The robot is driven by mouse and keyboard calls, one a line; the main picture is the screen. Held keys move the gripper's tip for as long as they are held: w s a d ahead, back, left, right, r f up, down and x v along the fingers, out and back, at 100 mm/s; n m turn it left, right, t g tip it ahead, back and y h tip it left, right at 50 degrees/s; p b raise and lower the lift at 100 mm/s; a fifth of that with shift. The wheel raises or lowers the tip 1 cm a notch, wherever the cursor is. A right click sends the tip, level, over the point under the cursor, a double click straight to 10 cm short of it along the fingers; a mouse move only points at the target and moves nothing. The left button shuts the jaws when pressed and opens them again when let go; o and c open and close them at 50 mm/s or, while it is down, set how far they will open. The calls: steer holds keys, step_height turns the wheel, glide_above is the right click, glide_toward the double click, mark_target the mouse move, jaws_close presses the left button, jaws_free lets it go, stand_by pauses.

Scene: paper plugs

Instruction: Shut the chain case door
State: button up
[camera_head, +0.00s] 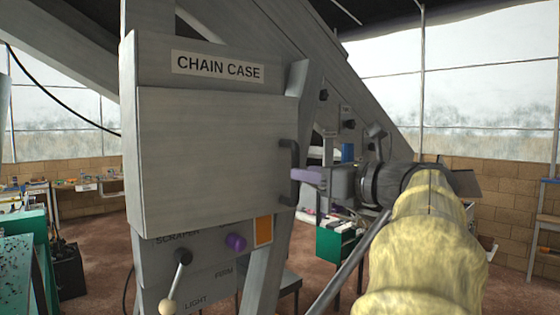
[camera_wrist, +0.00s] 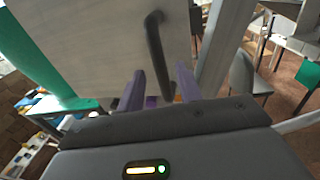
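The chain case door (camera_head: 210,155) is a flat grey panel below the "CHAIN CASE" label (camera_head: 218,67). It lies close to the front of the case; I cannot tell whether a small gap remains. A dark bar handle (camera_head: 289,165) stands upright near its right edge. My gripper (camera_head: 297,175), with purple fingers, reaches the handle from the right. In the wrist view the fingers of my gripper (camera_wrist: 159,75) are apart, and the handle (camera_wrist: 155,45) passes between them with room at the sides. The door (camera_wrist: 95,40) fills the upper middle there.
Below the door, a panel has a lever with a pale knob (camera_head: 168,306), a purple knob (camera_head: 236,242) and an orange patch (camera_head: 263,231). A slanted grey strut (camera_head: 285,110) stands right of the door. A green box (camera_head: 338,243) is behind my arm.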

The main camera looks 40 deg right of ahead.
mark_target(295, 196)
steer(key=w, duration=0.1)
steer(key=w+p, duration=0.1)
steer(key=w, duration=0.2)
steer(key=shift+w+a, duration=0.25)
steer(key=shift+a, duration=0.05)
jaws_close()
